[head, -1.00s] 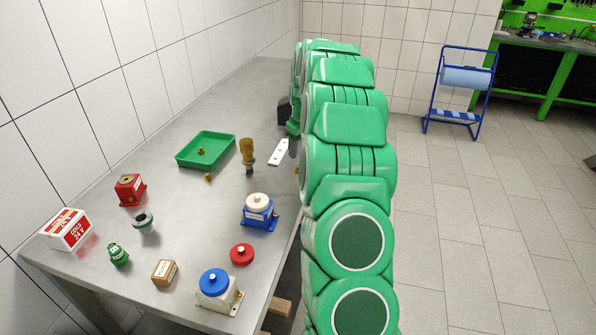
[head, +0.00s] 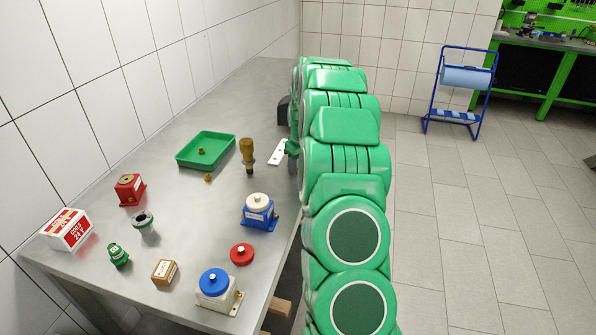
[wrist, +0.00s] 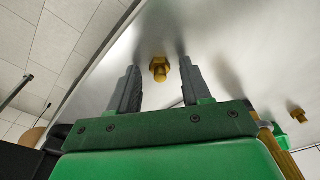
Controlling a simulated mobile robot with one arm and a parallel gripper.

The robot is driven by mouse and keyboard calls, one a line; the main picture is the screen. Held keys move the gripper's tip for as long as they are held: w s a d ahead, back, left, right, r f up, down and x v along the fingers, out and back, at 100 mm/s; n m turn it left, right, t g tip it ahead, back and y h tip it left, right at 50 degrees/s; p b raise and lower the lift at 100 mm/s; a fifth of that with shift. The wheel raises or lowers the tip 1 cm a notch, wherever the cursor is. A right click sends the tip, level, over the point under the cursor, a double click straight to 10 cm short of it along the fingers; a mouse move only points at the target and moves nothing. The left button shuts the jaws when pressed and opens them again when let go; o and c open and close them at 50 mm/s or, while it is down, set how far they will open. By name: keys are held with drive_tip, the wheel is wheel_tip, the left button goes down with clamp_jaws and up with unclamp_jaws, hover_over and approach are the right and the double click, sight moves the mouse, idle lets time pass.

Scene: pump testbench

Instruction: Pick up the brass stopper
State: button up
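A brass stopper with a hexagonal head (wrist: 159,68) shows in the wrist view, beyond and between my fingertips, over the grey metal table. My gripper (wrist: 160,75) is open, with one dark finger on each side of the stopper's line and a gap to both. I cannot tell how far off the stopper is in depth. In the head view my green arm hides most of my gripper and that part of the table. Other small brass pieces show in the head view: one in the green tray (head: 221,160) and one (head: 208,177) just in front of it.
A tool with a yellow-brown handle (head: 247,152) stands near the tray, left of a white plate (head: 277,152). A blue unit with a white knob (head: 258,211), a red cap (head: 241,254) and several other parts occupy the near table (head: 190,235). The right table edge runs beside my arm.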

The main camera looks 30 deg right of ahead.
sight(298, 167)
clamp_jaws()
drive_tip(key=shift+w+r, duration=0.1)
drive_tip(key=shift+r, duration=1.35)
drive_tip(key=shift+s+a+r, duration=0.1)
drive_tip(key=shift+s+r, duration=0.15)
drive_tip(key=shift+r, duration=0.1)
drive_tip(key=s+a+r, duration=0.5)
drive_tip(key=s+r, duration=0.4)
drive_tip(key=s, duration=0.3)
drive_tip(key=shift+s+r, duration=0.2)
drive_tip(key=shift+s, duration=0.15)
drive_tip(key=shift+a, duration=0.1)
